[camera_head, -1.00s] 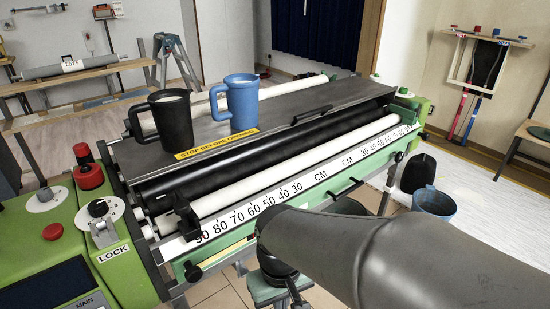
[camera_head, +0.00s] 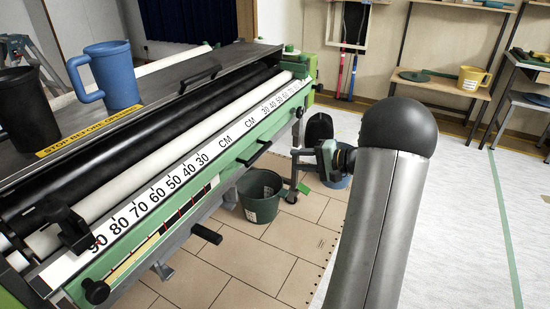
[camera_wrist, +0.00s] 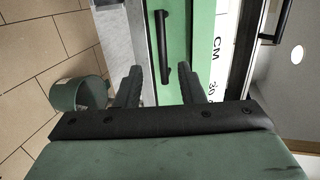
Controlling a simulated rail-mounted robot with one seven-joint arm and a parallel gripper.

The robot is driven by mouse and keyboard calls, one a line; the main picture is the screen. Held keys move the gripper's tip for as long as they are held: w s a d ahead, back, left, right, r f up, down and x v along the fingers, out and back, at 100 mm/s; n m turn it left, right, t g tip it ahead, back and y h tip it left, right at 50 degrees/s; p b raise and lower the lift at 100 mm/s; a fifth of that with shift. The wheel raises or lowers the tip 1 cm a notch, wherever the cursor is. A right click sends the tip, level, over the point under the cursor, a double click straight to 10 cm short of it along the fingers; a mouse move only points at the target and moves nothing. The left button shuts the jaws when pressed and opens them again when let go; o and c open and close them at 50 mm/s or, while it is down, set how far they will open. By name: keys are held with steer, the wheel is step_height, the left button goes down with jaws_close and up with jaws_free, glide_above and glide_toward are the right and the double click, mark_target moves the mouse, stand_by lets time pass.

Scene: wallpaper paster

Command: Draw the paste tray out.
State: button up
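The pasting machine has a long green front panel (camera_head: 135,250) below its white CM scale. A black bar handle (camera_head: 254,152) sits on this green front near its right part. The same handle (camera_wrist: 162,46) shows in the wrist view, ahead of my fingertips and roughly in line with the gap between them. My gripper (camera_head: 304,154) is off to the right of the handle in the head view, apart from it. In the wrist view my gripper (camera_wrist: 160,82) is open, with nothing between its two fingers. I cannot tell the tray's outline from the panel.
A dark green bucket (camera_head: 260,196) stands on the tiles under the machine's right end. A blue mug (camera_head: 107,76) and a black mug (camera_head: 28,110) stand on the machine's top. A black grip (camera_head: 206,233) sticks out below the front. The floor to the right is clear.

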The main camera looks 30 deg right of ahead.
mark_target(261, 154)
steer(key=shift+t, duration=0.4)
steer(key=x, duration=0.5)
steer(key=d+b+x, duration=0.1)
steer(key=x, duration=0.4)
steer(key=w+d+f+b+x, duration=0.1)
steer(key=x, duration=0.5)
steer(key=shift+w, duration=0.15)
jaws_close()
